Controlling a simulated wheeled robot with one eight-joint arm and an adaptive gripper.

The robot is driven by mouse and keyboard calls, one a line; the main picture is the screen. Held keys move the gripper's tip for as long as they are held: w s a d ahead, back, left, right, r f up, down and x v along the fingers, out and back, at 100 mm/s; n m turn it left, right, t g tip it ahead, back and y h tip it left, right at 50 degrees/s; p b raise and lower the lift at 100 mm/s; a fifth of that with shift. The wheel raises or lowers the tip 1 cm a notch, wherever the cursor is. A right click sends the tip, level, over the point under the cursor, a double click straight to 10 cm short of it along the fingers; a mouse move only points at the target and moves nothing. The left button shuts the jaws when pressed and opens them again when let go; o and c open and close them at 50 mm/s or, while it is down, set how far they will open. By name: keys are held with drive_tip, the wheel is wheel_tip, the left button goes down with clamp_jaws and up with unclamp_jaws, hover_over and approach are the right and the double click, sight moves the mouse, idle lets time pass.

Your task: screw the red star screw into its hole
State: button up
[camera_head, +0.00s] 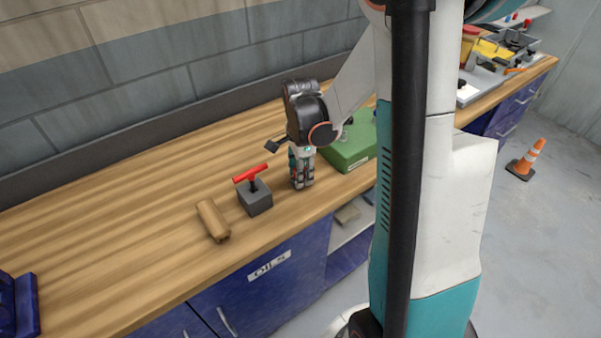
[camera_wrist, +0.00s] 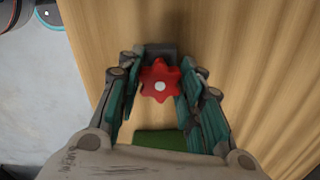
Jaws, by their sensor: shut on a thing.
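The red star screw (camera_wrist: 160,82) shows from above in the wrist view, with a pale dot at its centre. The green-padded fingers of my gripper (camera_wrist: 157,88) lie on both sides of it and are shut on it. In the head view my gripper (camera_head: 302,183) points down, low over the wooden bench, between a grey block and a green box; the screw is hidden there. A dark grey block (camera_wrist: 162,50) shows just beyond the screw in the wrist view. The screw's shank and its hole are hidden, so I cannot tell whether they meet.
A grey block (camera_head: 258,200) with a red T-handle (camera_head: 250,173) stands left of my gripper. A wooden piece (camera_head: 213,220) lies further left. The green box (camera_head: 352,150) is close on the right. The bench's front edge is near; the bench's left part is mostly clear.

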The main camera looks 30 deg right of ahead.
drive_tip(key=shift+r, duration=0.15)
wheel_tip(320, 180, up, 20)
drive_tip(key=p, duration=0.6)
idle(0.6)
